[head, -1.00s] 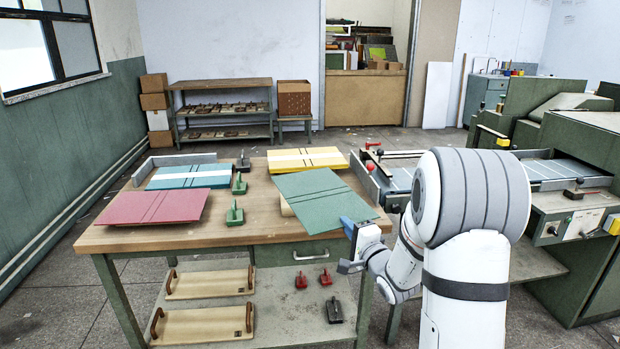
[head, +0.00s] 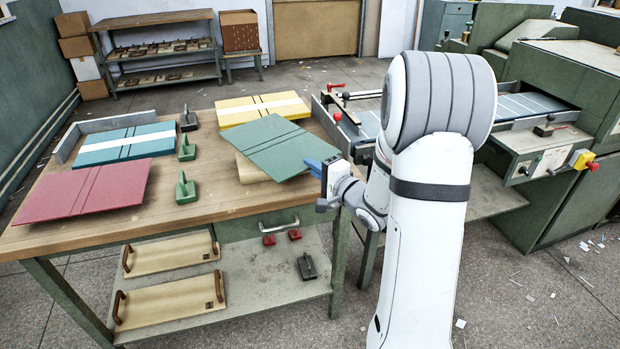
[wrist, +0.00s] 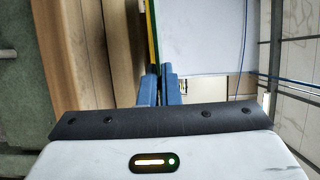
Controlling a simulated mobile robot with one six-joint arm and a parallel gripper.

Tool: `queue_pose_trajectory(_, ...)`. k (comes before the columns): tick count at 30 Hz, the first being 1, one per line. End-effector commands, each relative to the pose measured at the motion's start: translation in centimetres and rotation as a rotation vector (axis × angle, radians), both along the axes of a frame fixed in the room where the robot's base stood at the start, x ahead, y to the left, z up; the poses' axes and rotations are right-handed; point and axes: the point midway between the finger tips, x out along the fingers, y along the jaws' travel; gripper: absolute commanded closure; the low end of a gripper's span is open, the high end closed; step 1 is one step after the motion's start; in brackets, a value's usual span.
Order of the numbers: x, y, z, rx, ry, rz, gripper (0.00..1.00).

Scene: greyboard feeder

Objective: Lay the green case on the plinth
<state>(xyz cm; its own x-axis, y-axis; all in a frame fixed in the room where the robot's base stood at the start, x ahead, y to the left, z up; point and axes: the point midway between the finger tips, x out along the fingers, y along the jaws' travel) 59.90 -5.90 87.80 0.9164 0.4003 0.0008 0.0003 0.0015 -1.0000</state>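The green case (head: 285,148) is a flat green board with two dark fold lines. It is over the right end of the bench, above the pale wooden plinth (head: 250,172), whose left end shows beneath it. Most of the plinth is hidden. I cannot tell whether the case touches it. My gripper (head: 315,166) has blue fingers shut on the case's right edge. In the wrist view the fingers (wrist: 158,82) are close together on the thin green edge of the case (wrist: 150,35).
The bench (head: 130,225) also holds a red case (head: 88,188), a teal case (head: 125,144), a yellow case (head: 262,107) and green-handled weights (head: 186,188). The feeder machine (head: 520,105) stands to the right. Boards with handles lie on the lower shelf (head: 262,280).

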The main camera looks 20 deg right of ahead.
Motion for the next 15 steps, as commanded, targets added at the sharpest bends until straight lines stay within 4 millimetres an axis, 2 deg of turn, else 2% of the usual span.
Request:
queue_pose_trajectory(9,0.0,-0.2,-3.8,0.002,0.000,-0.004,1.00)
queue_pose_trajectory(15,0.0,-0.3,-3.8,-0.001,-0.003,-0.005,1.00)
